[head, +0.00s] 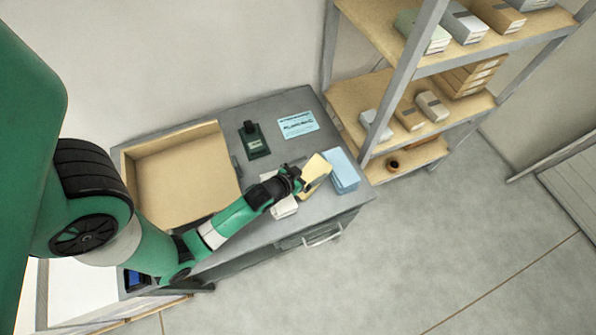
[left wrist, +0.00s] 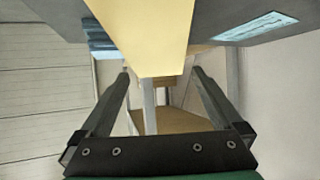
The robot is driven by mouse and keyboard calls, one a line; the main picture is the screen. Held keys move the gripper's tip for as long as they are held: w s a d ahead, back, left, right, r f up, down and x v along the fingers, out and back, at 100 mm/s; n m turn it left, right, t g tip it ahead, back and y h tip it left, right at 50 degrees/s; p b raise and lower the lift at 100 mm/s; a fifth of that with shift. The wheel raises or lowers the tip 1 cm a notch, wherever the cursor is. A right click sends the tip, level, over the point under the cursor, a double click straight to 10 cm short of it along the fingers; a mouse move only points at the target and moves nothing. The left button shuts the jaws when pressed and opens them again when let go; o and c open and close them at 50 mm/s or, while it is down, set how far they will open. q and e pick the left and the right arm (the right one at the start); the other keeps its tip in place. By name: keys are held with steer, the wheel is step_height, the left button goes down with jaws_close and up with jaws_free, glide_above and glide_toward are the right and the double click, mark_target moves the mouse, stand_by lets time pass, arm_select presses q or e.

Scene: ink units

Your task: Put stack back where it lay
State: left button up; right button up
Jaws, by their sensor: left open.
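A pale yellow stack (head: 316,170) is beside the fingers of my left gripper (head: 297,178) in the head view and looks tilted. In the left wrist view the yellow stack (left wrist: 155,35) fills the top middle, and its lower end reaches in line with the gap between the fingertips (left wrist: 162,74). The fingers stand apart, with space on both sides of it. A light blue stack (head: 343,170) is just to its right on the grey bench. A white stack (head: 284,208) is partly hidden under my left arm. My right gripper is not in view.
On the grey bench (head: 312,215) are an open tan box (head: 225,160), a dark green device (head: 254,142) and a light blue printed sheet (head: 298,125). A shelf rack (head: 395,90) with several boxes stands to the right. The floor in front is clear.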

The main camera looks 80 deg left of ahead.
arm_select(q)
steer(key=p+v, duration=0.1)
steer(key=v, duration=1)
steer(key=shift+s+p, duration=0.2)
steer(key=shift+p, duration=0.2)
steer(key=shift+d, duration=0.1)
steer(key=w+d+r+m+t+h, duration=0.15)
steer(key=w+r+t, duration=0.25)
steer(key=w+r, duration=0.95)
steer(key=w+d+r+m+t, duration=0.15)
steer(key=w+r+t, duration=0.5)
steer(key=r, duration=1.15)
steer(key=s+d+r+m+t+h, duration=0.1)
steer(key=d+r, duration=0.3)
steer(key=r, duration=0.7)
steer(key=s+d+r+m+t+h, duration=0.1)
steer(key=s+d+r+t+h, duration=0.1)
steer(key=r, duration=0.9)
steer(key=s+d+r+m+t+h, duration=0.2)
steer(key=d+r, duration=0.5)
steer(key=r, duration=0.4)
steer(key=shift+s+r+t+h, duration=0.2)
steer(key=shift+t+h, duration=0.45)
steer(key=shift+h, duration=0.3)
